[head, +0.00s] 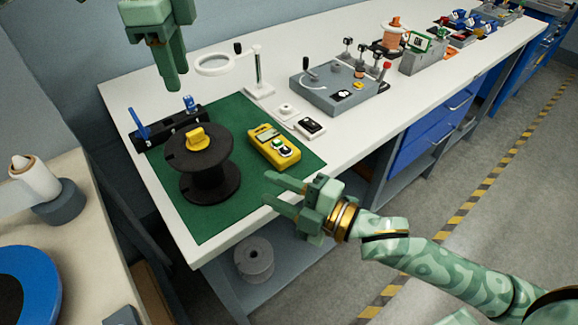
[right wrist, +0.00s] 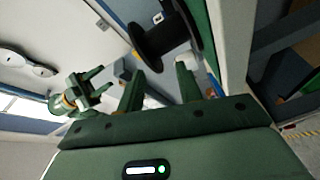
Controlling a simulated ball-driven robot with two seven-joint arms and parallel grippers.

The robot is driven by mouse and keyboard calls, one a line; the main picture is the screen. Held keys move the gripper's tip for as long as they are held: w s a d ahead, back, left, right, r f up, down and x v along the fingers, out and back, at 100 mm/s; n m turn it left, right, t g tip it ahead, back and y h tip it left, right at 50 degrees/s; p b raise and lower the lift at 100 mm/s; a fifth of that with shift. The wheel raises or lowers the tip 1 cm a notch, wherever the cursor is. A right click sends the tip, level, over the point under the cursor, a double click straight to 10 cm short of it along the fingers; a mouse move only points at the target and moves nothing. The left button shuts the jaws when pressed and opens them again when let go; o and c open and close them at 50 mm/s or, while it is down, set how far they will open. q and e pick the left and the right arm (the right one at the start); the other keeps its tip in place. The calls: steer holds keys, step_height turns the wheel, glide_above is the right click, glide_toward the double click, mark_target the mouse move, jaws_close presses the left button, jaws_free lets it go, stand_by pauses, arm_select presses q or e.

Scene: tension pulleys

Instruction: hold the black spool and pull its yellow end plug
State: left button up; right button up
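The black spool (head: 208,185) stands upright on the green mat (head: 222,222). The yellow end plug (head: 196,138) sits in the middle of its top flange. My right gripper (head: 266,187) is open and empty, to the right of the spool and apart from it, fingers pointing at it. In the right wrist view the spool (right wrist: 160,38) shows beyond the fingertips. My left gripper (head: 173,82) hangs above and behind the spool, fingers down and empty. Its fingers overlap in the head view, but they stand apart in the right wrist view (right wrist: 98,80).
A yellow meter (head: 272,147) lies right of the spool. A black rack with blue-handled tools (head: 165,130) is behind it. A magnifier stand (head: 258,80) and a grey device (head: 335,88) stand farther back. A grey spool (head: 254,258) is on the shelf below.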

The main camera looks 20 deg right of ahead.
mark_target(221, 136)
step_height(221, 136, up, 3)
steer(key=w+d+n+h, duration=0.1)
steer(key=w+d+n, duration=0.1)
steer(key=n, duration=0.1)
steer(key=shift+t, duration=0.4)
steer(key=x, duration=1.5)
steer(key=shift+w+a+r, duration=0.1)
steer(key=shift+w+a, duration=0.05)
steer(key=shift+w, duration=0.2)
jaws_close()
